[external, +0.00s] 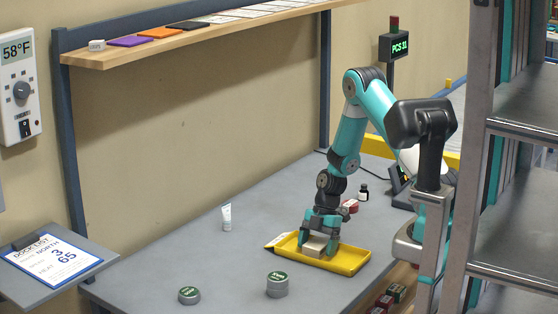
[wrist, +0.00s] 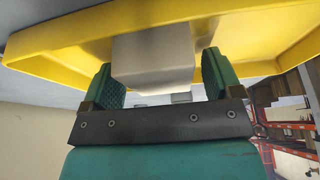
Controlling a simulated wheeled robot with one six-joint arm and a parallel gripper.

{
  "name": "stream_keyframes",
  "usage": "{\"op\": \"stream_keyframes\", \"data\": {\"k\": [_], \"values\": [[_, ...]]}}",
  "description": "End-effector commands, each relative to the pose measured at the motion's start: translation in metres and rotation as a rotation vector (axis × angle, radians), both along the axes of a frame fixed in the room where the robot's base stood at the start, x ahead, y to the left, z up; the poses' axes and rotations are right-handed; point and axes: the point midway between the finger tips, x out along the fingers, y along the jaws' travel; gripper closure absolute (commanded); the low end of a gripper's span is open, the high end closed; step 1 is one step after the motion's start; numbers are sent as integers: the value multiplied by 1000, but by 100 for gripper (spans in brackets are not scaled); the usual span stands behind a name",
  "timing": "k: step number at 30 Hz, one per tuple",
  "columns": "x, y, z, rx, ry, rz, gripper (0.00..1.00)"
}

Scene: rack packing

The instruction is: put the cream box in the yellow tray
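The cream box (external: 315,245) lies in the yellow tray (external: 350,264), towards the tray's middle, under my gripper (external: 321,232). In the wrist view the box (wrist: 153,66) sits between the two teal fingers of my gripper (wrist: 160,75), with the yellow tray (wrist: 65,45) around and behind it. A narrow gap shows between the box and the right finger; the left finger is very close to it. The fingers look slightly open around the box. The box's underside is hidden.
A red item (external: 350,206) and a small dark bottle (external: 363,192) are behind the tray. A metal rack (external: 515,200) stands at the right. The table's left part is mostly clear.

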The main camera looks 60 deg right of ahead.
Motion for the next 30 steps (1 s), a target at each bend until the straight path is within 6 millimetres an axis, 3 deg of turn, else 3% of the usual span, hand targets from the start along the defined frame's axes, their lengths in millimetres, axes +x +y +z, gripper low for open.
{"op": "stream_keyframes", "data": {"k": [10, 21, 27, 30], "values": [[1, -4, 11, -1, -3, -1, 15], [1, -34, 82, -3, -5, -2, 15], [0, -44, 108, -2, -3, -1, 15], [0, -40, 118, -3, 4, -9, 15]]}}
